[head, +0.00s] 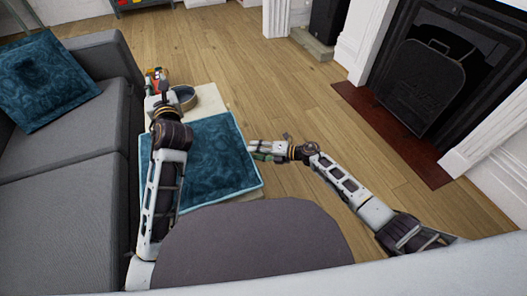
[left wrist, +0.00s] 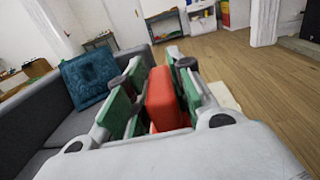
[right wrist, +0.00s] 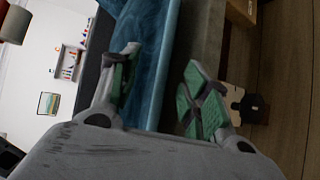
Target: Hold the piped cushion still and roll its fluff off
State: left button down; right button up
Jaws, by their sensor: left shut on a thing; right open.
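The teal piped cushion (head: 205,155) lies flat on a low pale table (head: 211,98), with light blue piping along its edge. My left gripper (head: 156,80) is beyond the cushion's far left corner, raised and shut on a red object (left wrist: 162,98). Only its blocky red part shows between the green pads, so I cannot tell its full shape. My right gripper (head: 252,151) is open at the cushion's right edge. In the right wrist view the cushion's edge (right wrist: 158,75) shows between the open fingers; I cannot tell whether they touch it. I cannot make out fluff.
A round grey-blue dish (head: 184,97) stands on the table's far end. A grey sofa (head: 60,190) with a second teal cushion (head: 42,80) is on the left. A fireplace (head: 430,80) is at the right. The wooden floor (head: 250,85) between is clear.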

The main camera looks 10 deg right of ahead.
jog(key=shift+x, duration=2.1)
grip_shut()
jog(key=shift+f, duration=0.1)
